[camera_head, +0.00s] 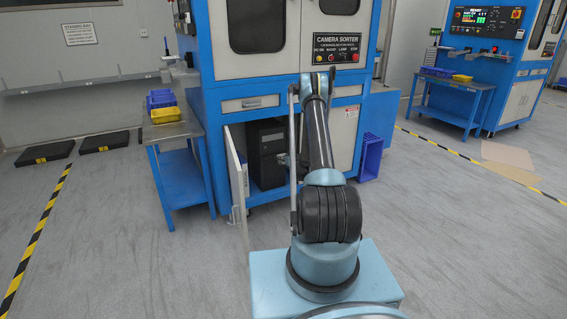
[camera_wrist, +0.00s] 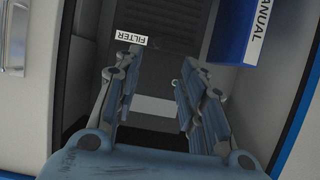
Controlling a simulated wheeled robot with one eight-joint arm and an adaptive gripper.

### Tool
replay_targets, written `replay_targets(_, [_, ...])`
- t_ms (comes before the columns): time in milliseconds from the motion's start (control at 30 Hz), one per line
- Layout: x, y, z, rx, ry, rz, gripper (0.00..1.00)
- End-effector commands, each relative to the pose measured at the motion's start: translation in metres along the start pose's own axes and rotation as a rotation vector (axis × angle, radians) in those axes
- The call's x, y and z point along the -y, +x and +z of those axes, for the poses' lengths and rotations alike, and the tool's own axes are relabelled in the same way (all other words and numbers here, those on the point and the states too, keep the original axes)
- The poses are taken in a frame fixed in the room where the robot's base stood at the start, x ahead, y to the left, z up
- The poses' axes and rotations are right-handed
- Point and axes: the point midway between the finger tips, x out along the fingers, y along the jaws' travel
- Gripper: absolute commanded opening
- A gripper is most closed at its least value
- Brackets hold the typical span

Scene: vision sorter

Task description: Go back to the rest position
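My arm (camera_head: 319,140) reaches forward from its light-blue base to the blue-and-white camera sorter (camera_head: 222,110). In the wrist view my gripper (camera_wrist: 160,60) is open, its two fingers apart with nothing between them. It faces the dark inside of the sorter's lower cabinet. In the head view my arm hides most of the gripper.
The cabinet's left door (camera_head: 237,175) stands open beside my arm, with a black computer case (camera_head: 268,150) inside. The wrist view shows a FILTER label (camera_wrist: 131,38) and a blue MANUAL holder (camera_wrist: 234,30). A side table (camera_head: 172,131) stands left; open floor (camera_head: 120,230) lies in front.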

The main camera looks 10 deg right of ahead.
Motion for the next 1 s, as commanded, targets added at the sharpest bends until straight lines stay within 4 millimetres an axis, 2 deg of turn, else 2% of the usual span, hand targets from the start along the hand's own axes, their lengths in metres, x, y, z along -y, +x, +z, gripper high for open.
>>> replay_targets(167, [0.002,-0.003,-0.006,0.005,0.001,-0.004,0.38])
replay_targets(367, [0.012,-0.022,-0.043,0.043,0.007,-0.023,0.38])
replay_targets(700, [0.042,-0.078,-0.115,0.141,0.026,-0.062,0.38])
replay_targets(1000, [0.07,-0.141,-0.162,0.23,0.044,-0.081,0.38])
